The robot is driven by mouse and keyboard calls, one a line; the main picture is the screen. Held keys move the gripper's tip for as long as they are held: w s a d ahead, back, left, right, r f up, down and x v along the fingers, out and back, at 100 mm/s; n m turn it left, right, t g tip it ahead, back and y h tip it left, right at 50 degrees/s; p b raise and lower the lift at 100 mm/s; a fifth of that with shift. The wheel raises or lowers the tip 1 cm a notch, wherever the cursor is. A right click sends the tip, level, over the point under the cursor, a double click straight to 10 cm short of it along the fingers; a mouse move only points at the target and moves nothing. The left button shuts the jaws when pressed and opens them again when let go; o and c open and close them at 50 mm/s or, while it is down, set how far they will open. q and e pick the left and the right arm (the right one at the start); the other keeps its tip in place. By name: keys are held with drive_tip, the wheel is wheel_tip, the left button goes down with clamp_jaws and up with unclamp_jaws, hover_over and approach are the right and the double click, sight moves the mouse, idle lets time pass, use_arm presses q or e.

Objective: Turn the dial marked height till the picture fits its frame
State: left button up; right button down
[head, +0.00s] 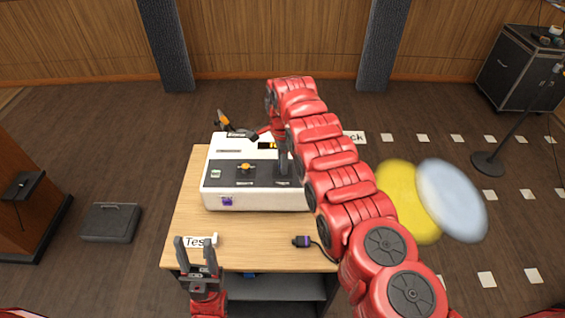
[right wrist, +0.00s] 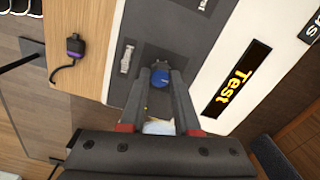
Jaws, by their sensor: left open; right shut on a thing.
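A white console (head: 255,200) with a dark top panel stands on the wooden table (head: 250,257). In the head view that gripper (head: 283,170) is at the panel's right part and my arm hides much there. The label (right wrist: 127,58) beside the dial is too small to read. A black display (right wrist: 231,90) shows yellow "Test", tilted in the wrist view. My left gripper (head: 197,246) is open and empty at the table's front left.
An orange knob (head: 245,167) is on the panel's left part. A purple-ended plug (head: 302,241) with a cable lies at the table's front right. The front middle of the table is clear.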

drive_tip(key=shift+f+n+b, duration=0.1)
drive_tip(key=shift+n+b, duration=0.25)
drive_tip(key=shift+n, duration=0.35)
drive_tip(key=shift+f+n+b, duration=0.15)
drive_tip(key=shift+n+b, duration=0.85)
drive_tip(key=shift+n, duration=0.2)
drive_tip(key=shift+r+n, duration=0.2)
drive_tip(key=shift+n, duration=0.3)
drive_tip(key=shift+r, duration=0.1)
drive_tip(key=c, duration=0.6)
unclamp_jaws()
drive_tip(key=shift+c, duration=0.2)
